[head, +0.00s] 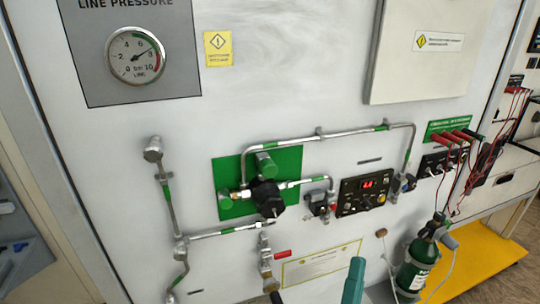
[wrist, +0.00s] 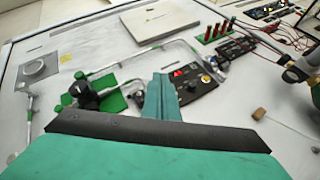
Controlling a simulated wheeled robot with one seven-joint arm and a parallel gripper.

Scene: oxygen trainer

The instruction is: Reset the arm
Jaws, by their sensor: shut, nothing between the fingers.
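My gripper (wrist: 162,80) is shut and empty, with its teal fingers together in the middle of the wrist view. Its teal tip (head: 356,265) also shows at the bottom edge of the head view, in front of the white panel (head: 340,222). In the wrist view the fingers overlap the left side of the black control box (wrist: 197,86), and I cannot tell the gap between them. The rest of my arm is mostly out of the head view.
A black regulator knob (head: 266,196) sits on a green plate (head: 226,172), with metal pipes around it. A line pressure gauge (head: 135,55) is at the upper left. A green gas cylinder (head: 415,265) and red leads (head: 470,165) are at the right.

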